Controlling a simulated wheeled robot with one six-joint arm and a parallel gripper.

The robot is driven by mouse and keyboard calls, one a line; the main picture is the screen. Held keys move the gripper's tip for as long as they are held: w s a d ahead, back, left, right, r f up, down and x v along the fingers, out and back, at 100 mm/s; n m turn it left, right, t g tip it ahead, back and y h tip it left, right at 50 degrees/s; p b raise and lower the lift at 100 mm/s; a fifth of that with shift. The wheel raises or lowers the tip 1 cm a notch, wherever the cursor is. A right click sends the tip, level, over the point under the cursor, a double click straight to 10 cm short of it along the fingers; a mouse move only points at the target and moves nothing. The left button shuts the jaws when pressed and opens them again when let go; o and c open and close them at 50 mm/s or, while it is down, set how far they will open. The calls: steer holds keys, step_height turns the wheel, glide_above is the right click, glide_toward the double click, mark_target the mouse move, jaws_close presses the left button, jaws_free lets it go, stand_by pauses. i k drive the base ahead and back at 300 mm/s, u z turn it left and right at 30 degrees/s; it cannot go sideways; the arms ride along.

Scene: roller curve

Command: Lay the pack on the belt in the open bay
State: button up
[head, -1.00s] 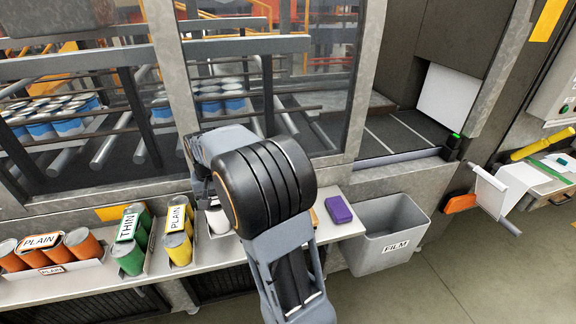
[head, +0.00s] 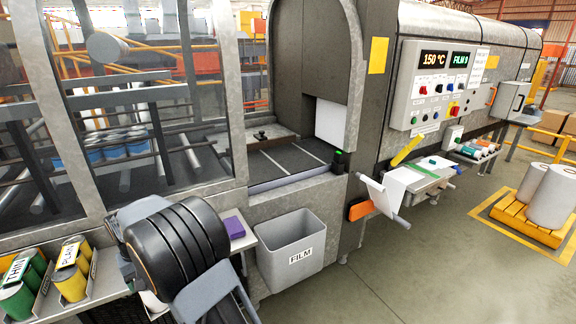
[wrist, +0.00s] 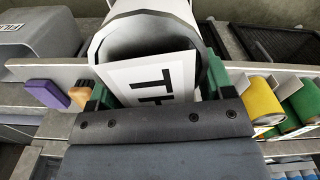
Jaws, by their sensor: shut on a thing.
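A grey, dark-mouthed rounded form shows behind the label, with green pieces at both sides; the full shape is hidden. In the head view my gripper is hidden behind my black wrist, low left, in front of the shelf. The open bay (head: 262,134) is at the centre, to the right of my arm. Its dark belt (head: 275,163) has pale cross lines and looks bare. A white panel (head: 330,122) stands at its right end.
A grey FILM bin (head: 290,250) stands below the bay. A purple block (head: 233,227) lies on the shelf end. Glazed machine frames border the bay's left; a control panel (head: 440,85) is at right.

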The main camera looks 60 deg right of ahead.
mark_target(284, 163)
steer(key=k, duration=0.1)
steer(key=u, duration=2.5)
steer(key=k, duration=2.65)
steer(key=z, duration=2.75)
steer(key=i, duration=0.95)
